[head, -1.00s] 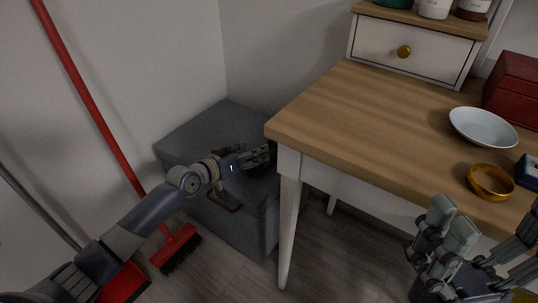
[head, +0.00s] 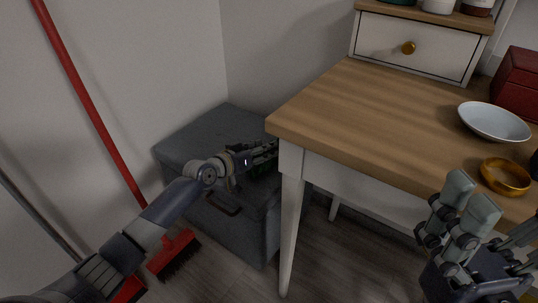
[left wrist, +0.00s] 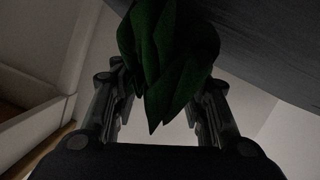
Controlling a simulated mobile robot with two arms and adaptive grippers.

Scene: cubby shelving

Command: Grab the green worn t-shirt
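The green t-shirt (left wrist: 165,55) is a dark green crumpled cloth in the left wrist view, with its pointed folds hanging between the two sides of my left gripper (left wrist: 163,100). The fingers stand wide apart on either side of it; I see no clear closing on the cloth. In the head view my left gripper (head: 264,156) is over the grey box at the table's left, and only a dark green bit of the shirt (head: 262,170) shows below it. My right gripper (head: 492,226) is at the lower right, its fingers apart and empty.
The grey box (head: 190,140) stands in the corner. The wooden table (head: 350,110) has its leg (head: 291,225) close to my left gripper. A white bowl (head: 494,123), gold bowl (head: 506,176) and red box (head: 518,85) are on it. A red broom (head: 95,110) leans at left.

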